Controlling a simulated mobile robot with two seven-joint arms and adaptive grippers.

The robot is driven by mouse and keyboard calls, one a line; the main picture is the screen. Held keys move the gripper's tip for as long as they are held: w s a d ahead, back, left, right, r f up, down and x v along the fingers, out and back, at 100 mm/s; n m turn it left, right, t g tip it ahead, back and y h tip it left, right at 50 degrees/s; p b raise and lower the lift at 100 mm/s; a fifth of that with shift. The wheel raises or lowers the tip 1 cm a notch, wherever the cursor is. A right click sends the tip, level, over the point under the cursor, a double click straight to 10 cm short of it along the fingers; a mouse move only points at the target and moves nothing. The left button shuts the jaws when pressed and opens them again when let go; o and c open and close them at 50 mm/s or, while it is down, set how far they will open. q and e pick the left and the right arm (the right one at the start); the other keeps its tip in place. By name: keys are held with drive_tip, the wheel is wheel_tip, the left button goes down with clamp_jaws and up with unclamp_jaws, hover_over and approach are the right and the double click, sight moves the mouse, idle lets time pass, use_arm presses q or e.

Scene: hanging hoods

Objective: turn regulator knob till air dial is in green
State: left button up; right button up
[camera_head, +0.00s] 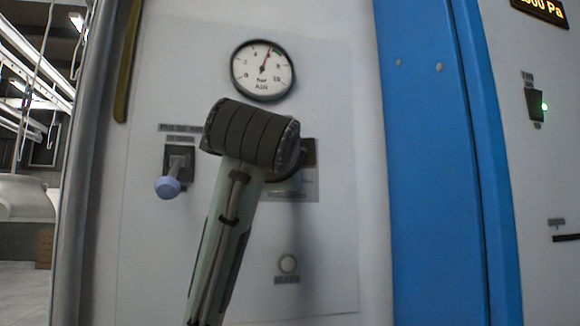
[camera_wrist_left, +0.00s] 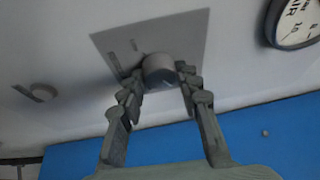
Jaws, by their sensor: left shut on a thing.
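The air dial (camera_head: 262,70) is a round white gauge with a black rim, high on the pale panel. Its red needle points up and slightly right, close to the green band; I cannot tell whether the tip is inside it. In the left wrist view part of the dial (camera_wrist_left: 296,22) shows at the top right. The regulator knob (camera_wrist_left: 160,70) is a grey cylinder on a grey plate (camera_wrist_left: 205,62). My left gripper (camera_wrist_left: 158,76) is shut on it, with one finger on each side. My right gripper is out of view.
A lever with a pale blue ball end (camera_head: 168,187) sticks out left of my arm.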

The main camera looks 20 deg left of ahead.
use_arm(q)
drive_tip(key=shift+f, duration=0.1)
drive_tip(key=o, duration=1.2)
drive_tip(key=shift+c, duration=0.2)
drive_tip(key=v, duration=1.2)
